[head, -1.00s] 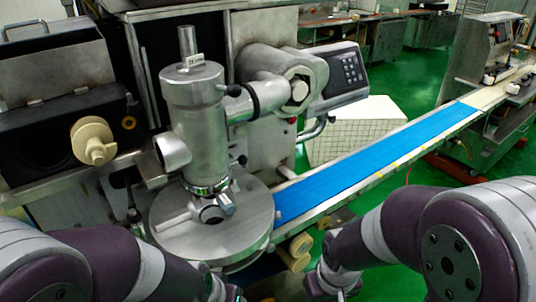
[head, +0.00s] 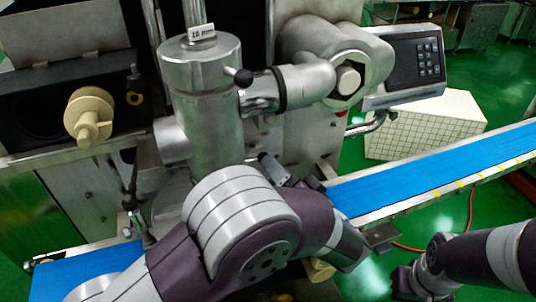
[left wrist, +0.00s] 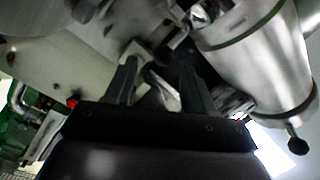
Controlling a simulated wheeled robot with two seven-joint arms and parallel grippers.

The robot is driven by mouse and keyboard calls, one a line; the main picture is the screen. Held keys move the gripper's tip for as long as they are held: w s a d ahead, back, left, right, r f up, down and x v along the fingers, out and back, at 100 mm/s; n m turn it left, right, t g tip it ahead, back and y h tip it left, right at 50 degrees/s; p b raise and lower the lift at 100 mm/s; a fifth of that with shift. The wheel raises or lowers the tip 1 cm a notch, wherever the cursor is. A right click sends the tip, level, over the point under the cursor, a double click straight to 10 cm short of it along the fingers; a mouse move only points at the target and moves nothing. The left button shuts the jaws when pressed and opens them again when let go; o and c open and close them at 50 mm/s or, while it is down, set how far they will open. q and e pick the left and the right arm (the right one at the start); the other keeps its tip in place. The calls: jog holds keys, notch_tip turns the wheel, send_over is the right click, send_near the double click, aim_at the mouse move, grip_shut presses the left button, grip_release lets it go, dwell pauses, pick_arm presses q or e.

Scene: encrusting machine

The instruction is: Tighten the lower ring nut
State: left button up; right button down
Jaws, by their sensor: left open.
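The lower end of the upright steel cylinder (head: 205,110), where the lower ring nut was visible a second ago, is hidden behind my left arm in the head view. My left gripper (head: 292,174) shows as dark fingers just right of the cylinder. In the left wrist view my left gripper (left wrist: 158,68) is open, its two black fingers apart. A shiny metal piece (left wrist: 165,95) shows between or beyond them; I cannot tell if it touches. The cylinder (left wrist: 262,70) also shows there, to the right. My right wrist hangs low at the right; its jaws cannot be made out.
A steel side arm with a large nut (head: 348,80) and a keypad box (head: 412,65) stand right of the cylinder. The blue conveyor (head: 430,175) runs to the right. A cream knob (head: 88,115) protrudes at the left. A white tiled block (head: 425,125) stands behind the conveyor.

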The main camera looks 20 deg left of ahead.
aim_at(257, 159)
pick_arm(q)
jog(key=x, duration=0.4)
jog(key=shift+a+r, duration=0.15)
jog(key=shift+a, duration=0.4)
jog(key=shift+w+a, duration=0.25)
jog(key=shift+w, duration=0.2)
pick_arm(e)
jog(key=shift+s+a+r, duration=0.1)
jog(key=shift+a+r, duration=0.1)
